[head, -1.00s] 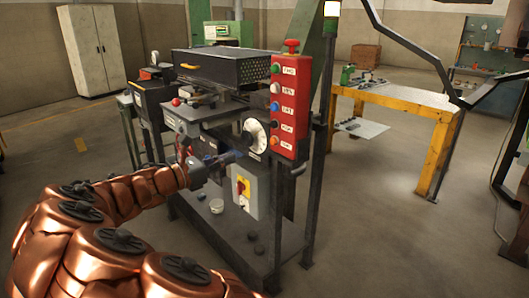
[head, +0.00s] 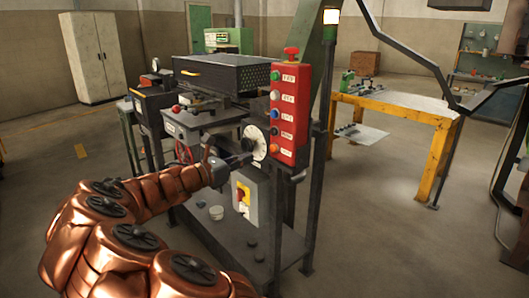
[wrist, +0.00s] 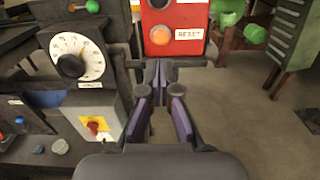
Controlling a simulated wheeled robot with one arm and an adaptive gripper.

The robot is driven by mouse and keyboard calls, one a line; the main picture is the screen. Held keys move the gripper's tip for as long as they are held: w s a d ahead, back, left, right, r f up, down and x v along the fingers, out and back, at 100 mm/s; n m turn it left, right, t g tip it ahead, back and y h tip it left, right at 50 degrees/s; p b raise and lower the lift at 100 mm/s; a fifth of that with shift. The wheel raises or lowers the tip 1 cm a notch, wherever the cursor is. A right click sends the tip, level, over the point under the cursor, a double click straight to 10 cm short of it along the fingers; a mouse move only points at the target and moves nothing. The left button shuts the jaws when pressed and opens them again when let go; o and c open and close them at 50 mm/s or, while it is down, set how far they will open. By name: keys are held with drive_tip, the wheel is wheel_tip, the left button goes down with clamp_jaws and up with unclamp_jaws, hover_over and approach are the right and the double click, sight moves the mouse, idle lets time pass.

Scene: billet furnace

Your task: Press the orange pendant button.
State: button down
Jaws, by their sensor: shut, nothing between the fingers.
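The orange button (head: 274,148) is the lowest in the column on the red pendant box (head: 302,112), with a label to its right. In the wrist view the orange button (wrist: 161,35) sits beside a label reading RESET. My gripper (head: 247,158) is shut and empty. In the wrist view my gripper (wrist: 159,66) points forward, its fingertips just below the orange button in the picture. A gap to the button seems to remain; I cannot tell how wide. In the head view the gripper is left of and slightly below the button, near the dial.
A white dial (head: 254,142) is left of the pendant. Below it is a grey box with a red-and-yellow switch (head: 242,196). A red mushroom button (head: 291,52) tops the pendant. A yellow-framed table (head: 400,103) stands right, with open floor in front.

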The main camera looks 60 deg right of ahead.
sight(271, 148)
drive_tip(key=shift+x, duration=3.75)
drive_tip(key=shift+w+d+p, duration=0.15)
drive_tip(key=shift+p, duration=0.15)
